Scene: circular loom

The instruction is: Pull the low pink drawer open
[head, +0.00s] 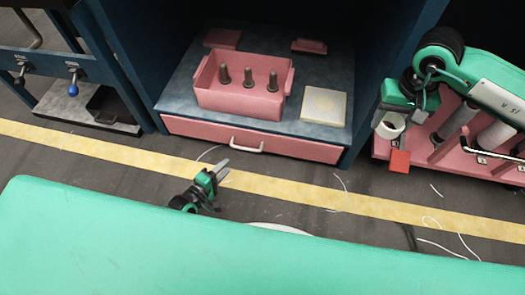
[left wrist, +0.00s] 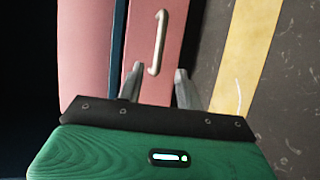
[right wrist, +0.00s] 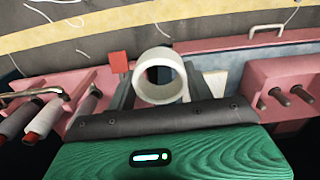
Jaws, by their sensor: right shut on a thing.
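The low pink drawer (head: 195,129) sits shut under the dark worktop in the head view. Its pale bar handle (head: 247,145) is at the middle of its front. My left gripper (head: 222,169) is open and empty, in front of the drawer and slightly left of the handle. In the left wrist view the handle (left wrist: 159,42) lies just beyond the two fingertips (left wrist: 157,78), apart from them. My right gripper (head: 392,117) is at the right, shut on a white ring (right wrist: 160,77); the ring also shows in the head view (head: 390,129).
On the worktop stand a pink bin (head: 236,101) with grey pegs and a cream square block (head: 324,106). A pink rack (head: 440,165) with spools is at the right, beside a red tag (head: 400,162). The floor before the drawer is clear apart from loose threads.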

